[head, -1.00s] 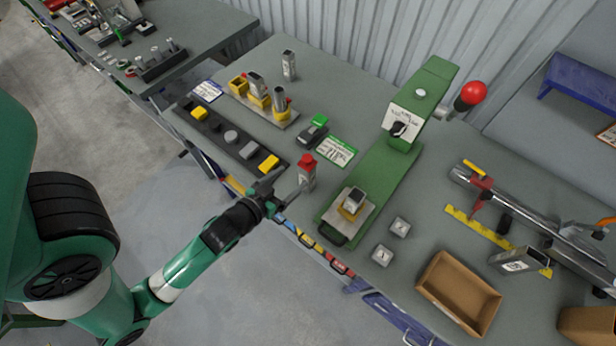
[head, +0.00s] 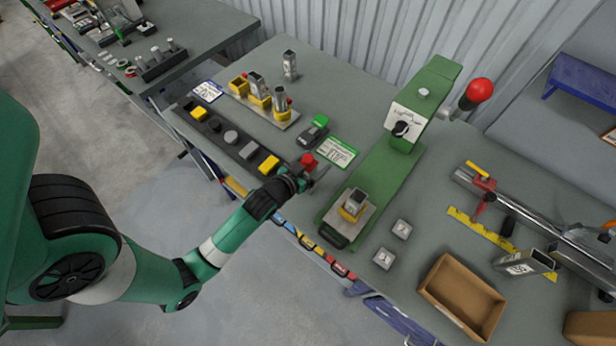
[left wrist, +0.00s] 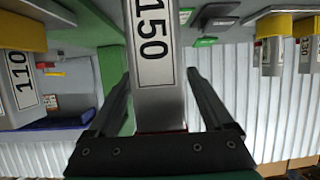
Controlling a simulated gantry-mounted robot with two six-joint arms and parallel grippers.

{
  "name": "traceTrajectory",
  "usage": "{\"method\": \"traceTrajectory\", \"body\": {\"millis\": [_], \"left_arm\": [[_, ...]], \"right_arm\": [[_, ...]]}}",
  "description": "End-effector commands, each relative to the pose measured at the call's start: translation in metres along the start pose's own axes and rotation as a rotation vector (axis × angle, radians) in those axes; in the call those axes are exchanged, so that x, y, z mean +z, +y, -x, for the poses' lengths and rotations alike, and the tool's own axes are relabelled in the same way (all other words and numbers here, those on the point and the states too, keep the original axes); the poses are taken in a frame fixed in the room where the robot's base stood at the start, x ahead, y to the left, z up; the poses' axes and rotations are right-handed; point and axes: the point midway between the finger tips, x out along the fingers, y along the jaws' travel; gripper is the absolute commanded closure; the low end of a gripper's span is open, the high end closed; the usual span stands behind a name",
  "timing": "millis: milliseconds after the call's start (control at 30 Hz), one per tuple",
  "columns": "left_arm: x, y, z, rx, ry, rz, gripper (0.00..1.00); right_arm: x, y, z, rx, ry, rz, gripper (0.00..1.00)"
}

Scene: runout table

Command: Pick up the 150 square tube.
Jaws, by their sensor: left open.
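The 150 square tube (left wrist: 155,75) shows in the left wrist view as a light metal post with a "150" label, running down the middle of the picture. In the head view its red top (head: 308,160) shows at the table's front edge; most of its body is hidden behind my gripper. My left gripper (head: 314,181) is open there. In the left wrist view the fingers of the left gripper (left wrist: 157,82) lie on either side of the tube, with gaps visible. I cannot tell whether the tube touches the palm. My right gripper is in no view.
A green press (head: 385,165) with a tube (head: 355,200) in a yellow holder stands right of the gripper. A dark strip with yellow blocks (head: 269,164) lies left. Behind is a plate with upright tubes (head: 281,97). A cardboard box (head: 460,298) lies front right.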

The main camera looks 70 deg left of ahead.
Motion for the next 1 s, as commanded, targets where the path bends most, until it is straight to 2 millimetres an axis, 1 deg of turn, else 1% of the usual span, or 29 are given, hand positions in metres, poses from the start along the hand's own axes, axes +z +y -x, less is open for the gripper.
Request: {"method": "traceTrajectory", "body": {"millis": [133,167,200,267,400,467,500,567,600,633,1000], "left_arm": [[0.0000,0.0000,0.0004,0.000,-0.001,0.000,0.15],[0.0000,0.0000,0.0004,0.000,-0.001,0.000,0.19],[0.0000,0.0000,0.0005,0.000,-0.001,0.000,0.26],[0.0000,0.0000,0.0006,0.000,-0.001,0.000,0.37],[0.0001,0.0000,0.0007,0.000,-0.001,0.000,0.62],[0.0001,0.0001,0.0007,0.000,-0.001,0.000,0.73],[0.0001,0.0001,0.0007,0.000,-0.001,0.000,0.80],[0.0001,0.0001,0.0007,0.000,-0.001,0.000,0.91],[0.0001,0.0001,0.0007,0.000,-0.001,0.000,0.98],[0.0001,0.0001,0.0007,0.000,-0.001,0.000,1.00],[0.0002,0.0001,0.0008,0.000,-0.001,0.000,1.00]], "right_arm": [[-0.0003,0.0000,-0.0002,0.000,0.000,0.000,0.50],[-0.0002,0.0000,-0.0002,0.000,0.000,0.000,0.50],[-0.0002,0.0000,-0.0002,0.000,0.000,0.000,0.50],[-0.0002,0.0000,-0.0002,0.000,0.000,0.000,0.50],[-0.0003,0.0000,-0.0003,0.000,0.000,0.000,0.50],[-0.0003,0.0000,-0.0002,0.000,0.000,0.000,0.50],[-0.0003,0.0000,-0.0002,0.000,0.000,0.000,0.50],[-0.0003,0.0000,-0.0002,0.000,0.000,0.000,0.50],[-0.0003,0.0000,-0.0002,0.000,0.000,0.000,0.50],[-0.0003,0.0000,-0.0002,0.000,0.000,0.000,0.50],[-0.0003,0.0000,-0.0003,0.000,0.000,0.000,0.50]]}}
